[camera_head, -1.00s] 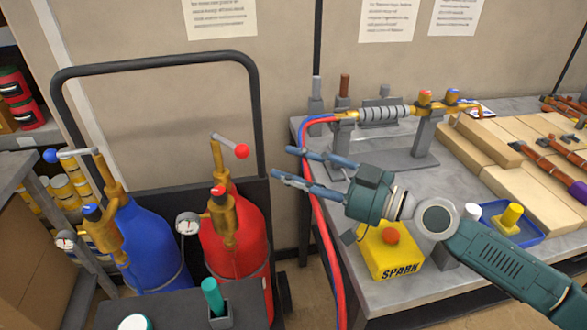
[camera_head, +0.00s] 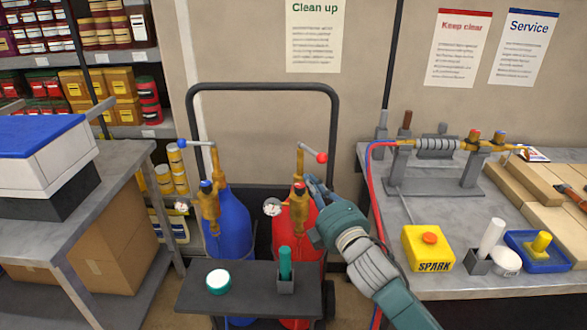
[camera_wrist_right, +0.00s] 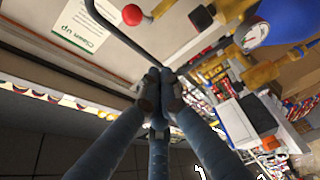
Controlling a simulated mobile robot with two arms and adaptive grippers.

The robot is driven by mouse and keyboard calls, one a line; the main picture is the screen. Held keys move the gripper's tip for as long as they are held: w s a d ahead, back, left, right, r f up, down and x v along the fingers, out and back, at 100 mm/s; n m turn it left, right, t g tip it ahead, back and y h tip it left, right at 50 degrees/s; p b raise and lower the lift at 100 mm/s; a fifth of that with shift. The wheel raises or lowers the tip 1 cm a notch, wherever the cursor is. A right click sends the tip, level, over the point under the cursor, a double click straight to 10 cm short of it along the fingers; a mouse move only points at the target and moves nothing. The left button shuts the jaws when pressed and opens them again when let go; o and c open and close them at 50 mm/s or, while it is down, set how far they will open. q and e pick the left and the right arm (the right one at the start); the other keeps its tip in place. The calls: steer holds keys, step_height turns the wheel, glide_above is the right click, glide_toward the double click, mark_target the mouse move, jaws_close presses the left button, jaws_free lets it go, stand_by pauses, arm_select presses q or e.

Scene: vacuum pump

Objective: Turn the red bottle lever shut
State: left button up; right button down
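The red bottle (camera_head: 291,229) stands upright on the right of a blue bottle, partly hidden by my right gripper. Its brass valve (camera_head: 299,197) carries a grey lever (camera_head: 311,150) ending in a red ball (camera_head: 322,157). The lever points right and slightly toward me. The red ball also shows at the top of the right wrist view (camera_wrist_right: 132,14). My right gripper (camera_head: 313,186) is beside the valve, below the red ball and apart from it. In the wrist view its fingertips (camera_wrist_right: 160,78) are together with nothing seen between them. My left gripper is not in view.
The blue bottle (camera_head: 228,224) and its blue-tipped lever (camera_head: 201,144) are left of the red one. A black cart handle (camera_head: 262,87) rises behind. A small shelf (camera_head: 250,301) with a teal-topped holder stands in front. A workbench (camera_head: 410,215) with red and blue hoses is right.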

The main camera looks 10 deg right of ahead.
mark_target(313, 153)
steer(key=w, duration=0.3)
steer(key=w+p, duration=0.1)
steer(key=w, duration=0.3)
steer(key=w+a+p, duration=0.1)
steer(key=w, duration=0.2)
steer(key=shift+w+r, duration=0.35)
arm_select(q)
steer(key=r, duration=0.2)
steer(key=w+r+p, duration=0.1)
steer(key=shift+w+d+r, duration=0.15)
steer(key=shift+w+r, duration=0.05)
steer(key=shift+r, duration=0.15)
arm_select(e)
steer(key=d, duration=0.2)
steer(key=s+d+f, duration=0.1)
steer(key=shift+s+d, duration=0.1)
steer(key=shift+d, duration=0.3)
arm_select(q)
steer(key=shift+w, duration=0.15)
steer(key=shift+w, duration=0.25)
arm_select(e)
steer(key=shift+d, duration=0.1)
